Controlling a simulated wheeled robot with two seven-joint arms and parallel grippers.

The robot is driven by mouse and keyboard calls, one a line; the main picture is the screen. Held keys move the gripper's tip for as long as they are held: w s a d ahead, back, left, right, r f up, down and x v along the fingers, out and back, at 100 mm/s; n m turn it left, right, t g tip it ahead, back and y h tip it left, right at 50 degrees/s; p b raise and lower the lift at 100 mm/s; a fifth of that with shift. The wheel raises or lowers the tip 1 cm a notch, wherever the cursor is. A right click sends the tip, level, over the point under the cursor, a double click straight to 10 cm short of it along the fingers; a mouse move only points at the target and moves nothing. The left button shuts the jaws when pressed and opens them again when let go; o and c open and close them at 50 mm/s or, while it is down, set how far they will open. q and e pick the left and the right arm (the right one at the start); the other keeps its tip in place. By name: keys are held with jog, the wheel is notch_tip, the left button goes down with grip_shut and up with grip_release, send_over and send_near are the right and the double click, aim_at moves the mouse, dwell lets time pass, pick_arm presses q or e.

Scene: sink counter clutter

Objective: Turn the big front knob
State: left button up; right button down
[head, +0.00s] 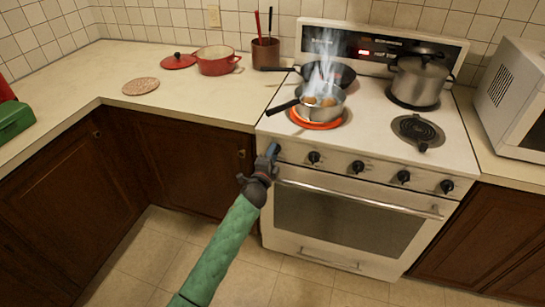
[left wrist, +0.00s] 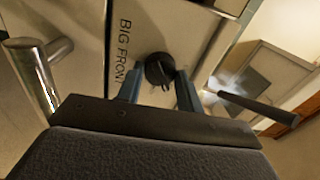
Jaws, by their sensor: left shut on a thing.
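The black big front knob (left wrist: 160,70) sits on the white stove panel beside the printed words "BIG FRONT" in the left wrist view. My left gripper (left wrist: 158,82) has its two blue-grey fingers on either side of the knob and is shut on it. In the head view my left gripper (head: 273,151) is at the left end of the stove's front panel and hides this knob. Above it, a steaming pan (head: 322,103) stands on a glowing orange front burner (head: 315,122). My right gripper is not in view.
Several other black knobs, such as the neighbouring one (head: 313,157), line the panel above the oven handle (head: 350,197). The pan's dark handle (head: 283,106) points left above my gripper. A steel pot (head: 418,82) stands at the back right. A microwave (head: 515,95) is at the right.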

pick_arm(q)
jog(key=shift+n, duration=0.8)
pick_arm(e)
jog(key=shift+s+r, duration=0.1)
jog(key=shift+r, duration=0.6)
pick_arm(q)
jog(key=o, duration=1)
jog(key=shift+s, duration=0.1)
jog(key=shift+s+a+f, duration=0.15)
jog(key=shift+s, duration=0.05)
jog(key=shift+b+v, duration=1.05)
jog(key=shift+v, duration=2.55)
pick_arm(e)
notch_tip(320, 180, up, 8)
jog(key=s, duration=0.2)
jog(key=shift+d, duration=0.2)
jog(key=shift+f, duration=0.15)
